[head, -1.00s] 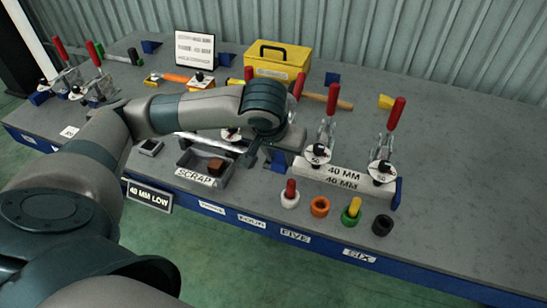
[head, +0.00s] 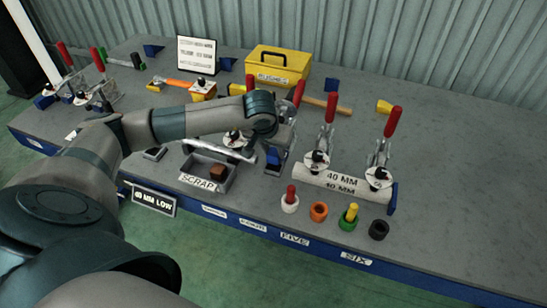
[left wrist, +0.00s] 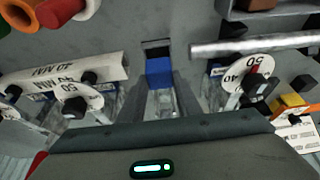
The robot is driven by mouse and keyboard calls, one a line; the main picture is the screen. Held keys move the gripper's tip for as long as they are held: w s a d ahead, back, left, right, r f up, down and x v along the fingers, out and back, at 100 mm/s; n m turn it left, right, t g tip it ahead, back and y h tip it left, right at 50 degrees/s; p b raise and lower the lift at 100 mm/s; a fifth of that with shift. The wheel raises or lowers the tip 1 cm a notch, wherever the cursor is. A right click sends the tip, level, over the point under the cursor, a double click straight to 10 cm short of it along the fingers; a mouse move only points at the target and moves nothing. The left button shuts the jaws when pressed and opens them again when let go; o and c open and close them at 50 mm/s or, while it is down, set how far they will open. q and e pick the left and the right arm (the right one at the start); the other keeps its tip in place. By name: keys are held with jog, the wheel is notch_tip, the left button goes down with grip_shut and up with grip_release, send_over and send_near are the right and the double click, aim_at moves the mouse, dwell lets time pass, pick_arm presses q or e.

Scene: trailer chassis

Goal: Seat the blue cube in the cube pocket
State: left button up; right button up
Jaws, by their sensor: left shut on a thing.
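The blue cube (head: 273,157) shows below my left gripper in the head view, right of the scrap tray. In the left wrist view the blue cube (left wrist: 158,72) sits between the two fingers of my left gripper (left wrist: 160,90), which is shut on it. A dark square patch (left wrist: 157,45) with a pale edge lies just beyond the cube; I cannot tell whether it is a pocket or a shadow. A small grey square holder (head: 154,154) shows partly behind my arm. The cube's underside is hidden. My right gripper is not in view.
The scrap tray (head: 222,180) with a brown block stands to the left. Red-handled clamps and a 40 MM bar (head: 340,182) stand to the right. Several coloured rings line the front edge, including an orange ring (head: 319,211). A yellow toolbox (head: 278,68) stands behind.

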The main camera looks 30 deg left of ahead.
aim_at(272, 156)
pick_arm(q)
jog(key=shift+f+p, duration=0.35)
jog(key=shift+f, duration=0.05)
jog(key=shift+f+p, duration=0.6)
jog(key=shift+f, duration=0.95)
jog(key=shift+f, duration=0.15)
jog(key=o, duration=1.1)
jog(key=shift+c, duration=0.2)
jog(key=shift+r, duration=0.25)
